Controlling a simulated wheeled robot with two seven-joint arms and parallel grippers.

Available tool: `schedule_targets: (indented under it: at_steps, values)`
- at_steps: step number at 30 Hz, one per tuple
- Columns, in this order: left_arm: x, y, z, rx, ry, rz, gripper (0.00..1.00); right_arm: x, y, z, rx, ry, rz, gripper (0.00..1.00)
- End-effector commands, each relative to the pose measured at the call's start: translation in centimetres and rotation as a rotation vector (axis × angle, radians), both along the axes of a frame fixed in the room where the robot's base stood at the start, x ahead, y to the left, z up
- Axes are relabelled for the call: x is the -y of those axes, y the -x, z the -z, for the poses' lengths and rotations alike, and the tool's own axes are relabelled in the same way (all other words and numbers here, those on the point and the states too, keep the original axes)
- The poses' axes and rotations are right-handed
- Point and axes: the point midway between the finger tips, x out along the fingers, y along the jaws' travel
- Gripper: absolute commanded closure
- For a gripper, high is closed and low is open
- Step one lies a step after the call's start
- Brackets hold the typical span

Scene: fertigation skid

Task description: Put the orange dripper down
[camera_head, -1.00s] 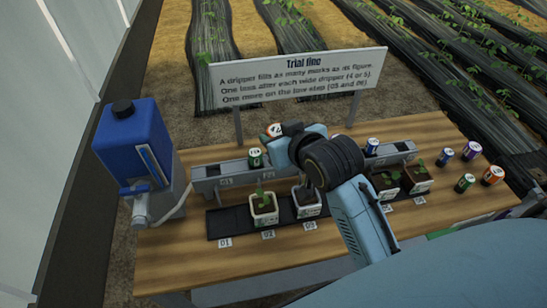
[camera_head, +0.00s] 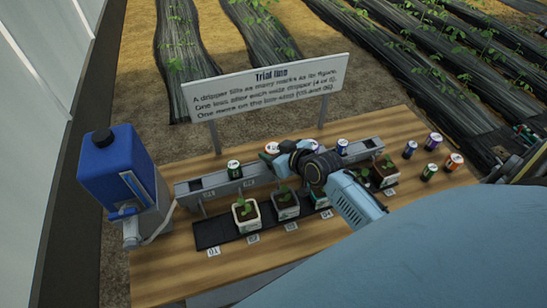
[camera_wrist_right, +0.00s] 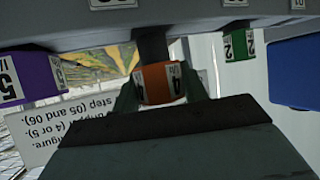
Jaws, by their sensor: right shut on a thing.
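My right gripper (camera_head: 279,152) is above the grey rail, to the right of the green dripper (camera_head: 234,170). It is shut on the orange dripper (camera_wrist_right: 160,84), marked 4 in the right wrist view, which appears upside down. In the head view the orange dripper (camera_head: 271,148) is partly hidden by my gripper. The dripper is at the rail (camera_head: 210,184); I cannot tell whether it touches it. My left gripper is not in view.
A blue-purple dripper (camera_head: 342,146) stands further right on the rail. Several loose drippers, one orange (camera_head: 455,162), stand at the table's right. Potted seedlings (camera_head: 246,213) stand in front of the rail. A blue tank (camera_head: 120,175) is left; a sign (camera_head: 265,90) is behind.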

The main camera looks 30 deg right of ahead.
Motion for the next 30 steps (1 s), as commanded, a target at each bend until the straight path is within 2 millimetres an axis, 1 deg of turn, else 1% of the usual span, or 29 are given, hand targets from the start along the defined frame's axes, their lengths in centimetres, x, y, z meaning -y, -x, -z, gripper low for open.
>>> schedule_targets:
  at_steps: [1, 4, 16, 17, 21, 22, 30]
  values:
    - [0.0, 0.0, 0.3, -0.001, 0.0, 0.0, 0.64, 0.0, 0.0, 1.0, -0.003, -0.002, 0.0, 0.79]
    - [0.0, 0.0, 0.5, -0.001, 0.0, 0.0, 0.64, 0.0, 0.0, 2.1, -0.002, -0.001, 0.0, 0.79]
    - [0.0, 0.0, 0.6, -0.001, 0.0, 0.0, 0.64, 0.0, 0.0, 2.6, -0.001, 0.0, -0.001, 0.79]
    - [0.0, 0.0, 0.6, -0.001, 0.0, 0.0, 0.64, -0.1, 0.0, 2.7, -0.001, 0.0, -0.001, 0.56]
    - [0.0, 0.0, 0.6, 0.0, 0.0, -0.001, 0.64, -0.1, 0.0, 2.6, -0.001, 0.0, -0.001, 0.37]
    - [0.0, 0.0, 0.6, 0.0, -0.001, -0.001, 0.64, 0.0, 0.0, 2.6, -0.001, 0.0, -0.001, 0.35]
    - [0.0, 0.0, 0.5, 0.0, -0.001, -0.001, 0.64, 0.0, 0.0, 2.4, -0.001, 0.0, 0.0, 0.35]
